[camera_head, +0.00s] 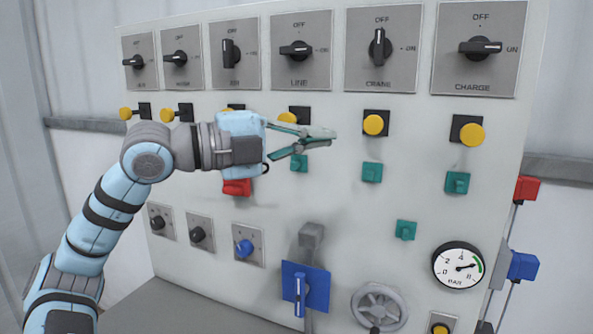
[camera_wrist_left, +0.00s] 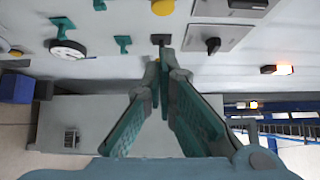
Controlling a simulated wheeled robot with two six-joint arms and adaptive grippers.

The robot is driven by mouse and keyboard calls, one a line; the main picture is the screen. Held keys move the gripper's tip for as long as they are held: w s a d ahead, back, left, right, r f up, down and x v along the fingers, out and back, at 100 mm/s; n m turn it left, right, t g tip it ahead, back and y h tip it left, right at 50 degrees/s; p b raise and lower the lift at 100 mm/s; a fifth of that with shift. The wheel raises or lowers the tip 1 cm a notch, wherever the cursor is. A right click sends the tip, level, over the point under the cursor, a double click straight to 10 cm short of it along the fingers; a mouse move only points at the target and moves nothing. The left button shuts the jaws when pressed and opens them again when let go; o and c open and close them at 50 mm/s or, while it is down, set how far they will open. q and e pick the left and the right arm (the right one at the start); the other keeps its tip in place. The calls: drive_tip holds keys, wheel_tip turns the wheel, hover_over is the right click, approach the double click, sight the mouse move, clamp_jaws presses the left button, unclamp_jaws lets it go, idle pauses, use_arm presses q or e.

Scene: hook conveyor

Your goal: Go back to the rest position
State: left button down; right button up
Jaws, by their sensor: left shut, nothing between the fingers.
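My left gripper (camera_head: 328,138) is raised in front of the middle of a pale control panel (camera_head: 340,200). Its green fingers point right in the head view and hold nothing. In the left wrist view the fingertips (camera_wrist_left: 160,66) meet near the top middle, in front of the panel. The arm comes in from the lower left. The gripper and wrist cover part of the row of yellow knobs and a red part (camera_head: 237,187) below. My right gripper is not in view.
Rotary switches such as CRANE (camera_head: 380,48) and CHARGE (camera_head: 480,47) line the top. Below are yellow knobs (camera_head: 373,124), green knobs (camera_head: 372,172), a pressure gauge (camera_head: 458,268), a handwheel (camera_head: 379,306) and a blue-plated lever (camera_head: 305,287). Red (camera_head: 527,188) and blue (camera_head: 522,265) parts stick out at the right edge.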

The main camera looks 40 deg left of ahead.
use_arm(q)
drive_tip(key=shift+b+v, duration=0.45)
drive_tip(key=shift+v, duration=0.7)
drive_tip(key=shift+w+a, duration=0.1)
